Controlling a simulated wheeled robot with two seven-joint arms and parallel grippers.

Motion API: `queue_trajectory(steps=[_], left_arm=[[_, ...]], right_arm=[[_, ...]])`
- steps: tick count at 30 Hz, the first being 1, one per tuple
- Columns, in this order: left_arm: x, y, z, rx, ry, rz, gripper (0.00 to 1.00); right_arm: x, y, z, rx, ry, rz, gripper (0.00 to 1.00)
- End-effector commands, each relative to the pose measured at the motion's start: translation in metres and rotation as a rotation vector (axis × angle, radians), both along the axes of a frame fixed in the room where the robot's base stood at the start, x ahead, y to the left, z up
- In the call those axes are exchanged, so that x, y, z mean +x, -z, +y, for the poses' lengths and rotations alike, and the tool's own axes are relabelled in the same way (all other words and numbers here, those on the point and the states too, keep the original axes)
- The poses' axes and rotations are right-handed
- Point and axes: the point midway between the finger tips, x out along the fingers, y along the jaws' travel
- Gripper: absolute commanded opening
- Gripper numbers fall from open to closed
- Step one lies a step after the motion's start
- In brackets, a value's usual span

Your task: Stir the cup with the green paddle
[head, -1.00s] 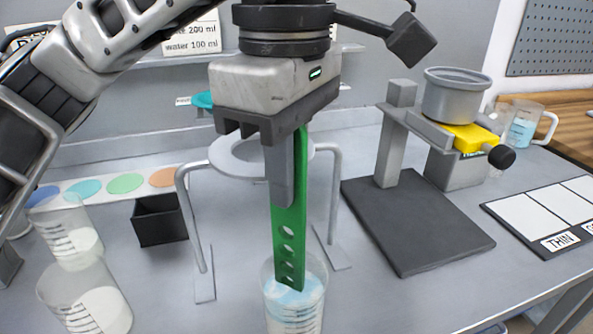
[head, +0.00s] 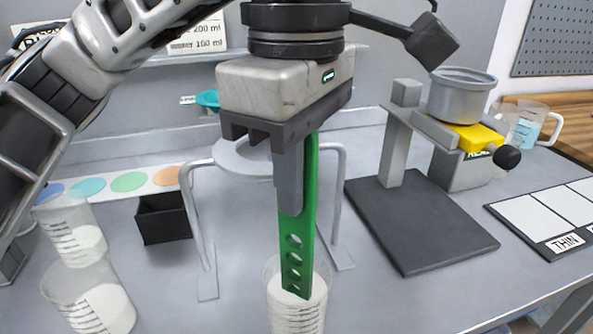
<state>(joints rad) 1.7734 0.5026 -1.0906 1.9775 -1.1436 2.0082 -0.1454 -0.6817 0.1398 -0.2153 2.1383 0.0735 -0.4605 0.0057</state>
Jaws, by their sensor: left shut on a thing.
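My left gripper (head: 294,205) is shut on the green paddle (head: 298,245), a flat strip with several holes in its lower part. The paddle hangs nearly upright with its lower end inside the clear cup (head: 297,312) at the bottom middle of the head view. The cup has graduation marks and whitish contents, and the bottom of the frame cuts it off. The paddle's tip shows at the level of the contents. My right gripper is not in view.
A metal ring stand (head: 203,230) stands behind the paddle. Two beakers with white contents (head: 105,300) are at left, near a black box (head: 165,219). A stand with a grey cup (head: 461,97) is at right, beside a blue-filled jug (head: 527,128) and a label board (head: 540,222).

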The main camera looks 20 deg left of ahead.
Motion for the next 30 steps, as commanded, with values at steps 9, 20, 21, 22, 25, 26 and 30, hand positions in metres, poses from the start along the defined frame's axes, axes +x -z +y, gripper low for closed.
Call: queue_trajectory(steps=[9,20,21,22,25,26,30], left_arm=[[0.000,-0.025,0.000,0.000,0.000,-0.001,0.00],[0.000,-0.062,0.000,0.000,0.000,-0.002,0.00],[0.000,-0.066,0.000,0.000,0.000,-0.002,0.00],[0.000,-0.069,0.000,0.000,0.000,-0.001,0.00],[0.000,-0.078,0.000,0.000,0.000,-0.001,0.00],[0.000,-0.081,0.000,0.000,0.000,-0.001,0.00],[0.000,-0.095,0.000,0.000,0.001,0.000,0.00]], right_arm=[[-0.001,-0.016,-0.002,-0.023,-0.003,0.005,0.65],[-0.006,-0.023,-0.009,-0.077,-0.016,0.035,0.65],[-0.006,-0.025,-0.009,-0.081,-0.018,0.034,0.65],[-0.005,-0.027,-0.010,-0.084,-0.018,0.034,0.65],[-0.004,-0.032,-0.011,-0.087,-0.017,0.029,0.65],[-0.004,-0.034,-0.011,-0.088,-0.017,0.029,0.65],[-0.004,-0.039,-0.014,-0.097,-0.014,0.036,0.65]])
